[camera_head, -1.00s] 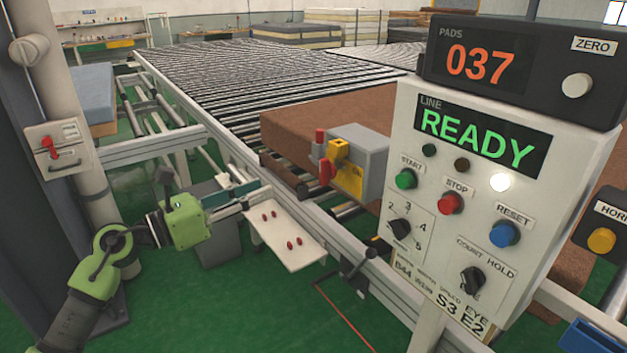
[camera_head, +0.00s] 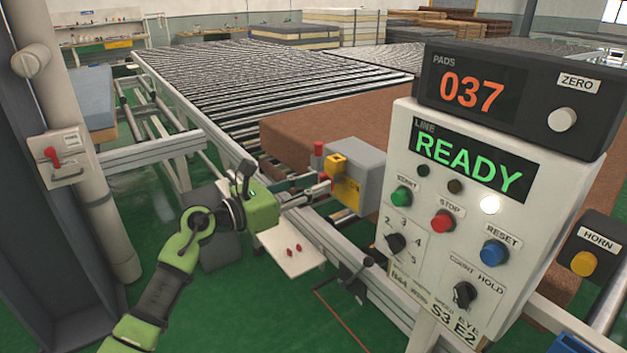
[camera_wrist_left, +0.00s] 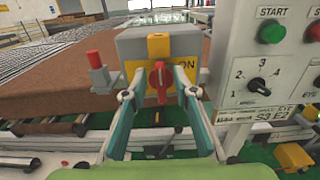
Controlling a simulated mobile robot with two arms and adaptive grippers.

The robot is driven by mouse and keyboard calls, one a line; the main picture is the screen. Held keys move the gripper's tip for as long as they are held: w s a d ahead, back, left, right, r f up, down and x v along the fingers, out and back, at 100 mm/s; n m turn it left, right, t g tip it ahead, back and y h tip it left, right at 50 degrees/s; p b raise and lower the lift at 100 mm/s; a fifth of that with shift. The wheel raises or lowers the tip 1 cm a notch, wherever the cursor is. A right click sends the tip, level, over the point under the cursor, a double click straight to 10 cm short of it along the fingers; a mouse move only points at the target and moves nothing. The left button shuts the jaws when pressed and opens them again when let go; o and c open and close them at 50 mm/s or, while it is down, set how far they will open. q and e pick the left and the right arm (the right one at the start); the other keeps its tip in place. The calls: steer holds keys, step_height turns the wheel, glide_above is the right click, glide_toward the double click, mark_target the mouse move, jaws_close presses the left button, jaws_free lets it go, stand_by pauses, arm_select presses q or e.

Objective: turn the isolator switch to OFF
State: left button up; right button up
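The isolator switch is a grey box (camera_head: 362,168) with a yellow plate, on the near side of the conveyor; it also shows in the left wrist view (camera_wrist_left: 185,42). Its red handle (camera_wrist_left: 160,80) stands upright, beside the letters ON on the yellow plate. My left gripper (camera_head: 318,185) is at the front of the box. In the left wrist view its two fingers (camera_wrist_left: 159,94) are apart, one on each side of the red handle, with visible gaps. Whether the tips reach past the handle's front I cannot tell. My right gripper is not in view.
A white control panel (camera_head: 405,262) reading READY stands close to the right of the isolator. A red-topped post (camera_wrist_left: 95,66) is left of the box. A brown mattress (camera_head: 300,130) lies behind it on the rollers. A white plate (camera_head: 290,262) with red pieces is below my gripper.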

arm_select(q)
steer(key=shift+d, duration=0.1)
steer(key=shift+c, duration=0.2)
jaws_close()
steer(key=shift+w, duration=0.1)
steer(key=shift+w+a+f+n+p, duration=0.15)
steer(key=shift+w+f+n+p, duration=0.1)
steer(key=shift+n+p, duration=2.2)
steer(key=shift+w+a+f+n+p, duration=0.2)
steer(key=shift+n+p, duration=1)
steer(key=shift+n, duration=2.35)
steer(key=shift+w+a+f+n+p, duration=0.15)
steer(key=shift+f+n+p, duration=0.1)
steer(key=shift+n+p, duration=2.2)
steer(key=shift+n+b, duration=0.6)
steer(key=shift+n, duration=0.05)
steer(key=shift+o, duration=0.2)
jaws_free()
steer(key=shift+f, duration=0.1)
